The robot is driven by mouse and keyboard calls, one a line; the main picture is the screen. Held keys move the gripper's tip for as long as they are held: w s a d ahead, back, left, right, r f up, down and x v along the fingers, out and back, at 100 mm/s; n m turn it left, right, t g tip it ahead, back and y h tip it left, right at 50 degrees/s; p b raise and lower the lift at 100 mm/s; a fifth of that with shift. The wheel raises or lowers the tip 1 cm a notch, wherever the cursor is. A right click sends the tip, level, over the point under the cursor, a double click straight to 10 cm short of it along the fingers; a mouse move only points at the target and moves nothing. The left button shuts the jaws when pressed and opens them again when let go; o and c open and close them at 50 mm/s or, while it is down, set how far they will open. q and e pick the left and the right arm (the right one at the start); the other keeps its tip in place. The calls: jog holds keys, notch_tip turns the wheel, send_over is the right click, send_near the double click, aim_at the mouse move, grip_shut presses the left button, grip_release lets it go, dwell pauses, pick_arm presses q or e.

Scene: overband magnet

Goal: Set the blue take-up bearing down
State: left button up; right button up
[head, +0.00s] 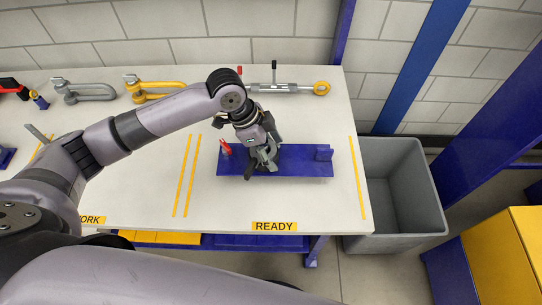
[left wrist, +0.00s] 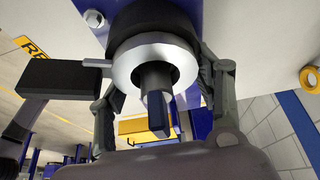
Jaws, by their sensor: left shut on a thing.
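The blue take-up bearing (head: 300,166) is a long blue plate with a raised block at its right end. It is level over the READY area of the white table; I cannot tell whether it touches the tabletop. My left gripper (head: 264,166) comes down from above and is shut on its middle, hiding the part between the fingers. In the left wrist view, a black round body with a silver ring (left wrist: 126,66) and a dark shaft shows between the finger links. My right gripper is not in view.
A red-handled piece (head: 225,147) stands at the plate's left end. A turnbuckle (head: 290,88), a yellow shackle (head: 152,89) and a grey shackle (head: 83,91) lie along the back. A grey bin (head: 400,190) stands off the right edge.

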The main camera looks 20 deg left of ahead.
pick_arm(q)
jog(key=shift+f, duration=1.65)
jog(key=shift+f, duration=0.1)
jog(key=o, duration=1.2)
jog(key=shift+f, duration=0.1)
jog(key=o, duration=0.4)
jog(key=shift+o, duration=0.2)
jog(key=v, duration=1.2)
